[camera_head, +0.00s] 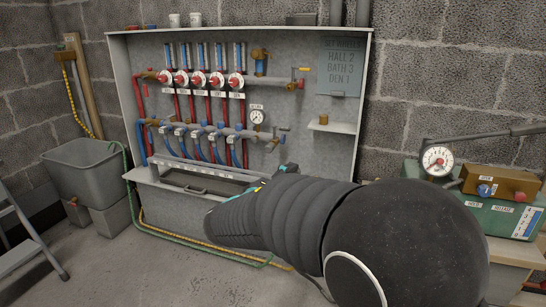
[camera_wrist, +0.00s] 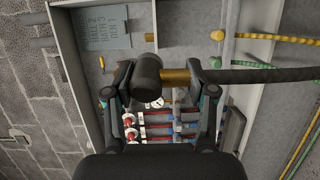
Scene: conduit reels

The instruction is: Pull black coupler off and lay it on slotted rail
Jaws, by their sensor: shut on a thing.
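My gripper (camera_wrist: 161,74) shows in the wrist view, shut with its two fingers on either side of a black coupler (camera_wrist: 147,74). The coupler is a short dark cylinder, and a brass piece (camera_wrist: 175,77) runs from it toward the right finger. A thick black hose (camera_wrist: 265,75) continues from there to the right edge; whether it joins the brass piece is hidden by the finger. In the head view my arm hides the gripper's fingers and the coupler. A long pale rail (camera_head: 200,171) runs along the cabinet's lower part; I cannot make out slots.
The cabinet (camera_head: 122,85) holds a manifold with red knobs, gauges and red and blue pipes. A small shelf (camera_head: 340,128) carries a brass piece. A green pump box (camera_head: 490,212) with a gauge (camera_head: 437,159) stands right. A grey tub (camera_head: 85,168) and ladder (camera_head: 22,245) stand left.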

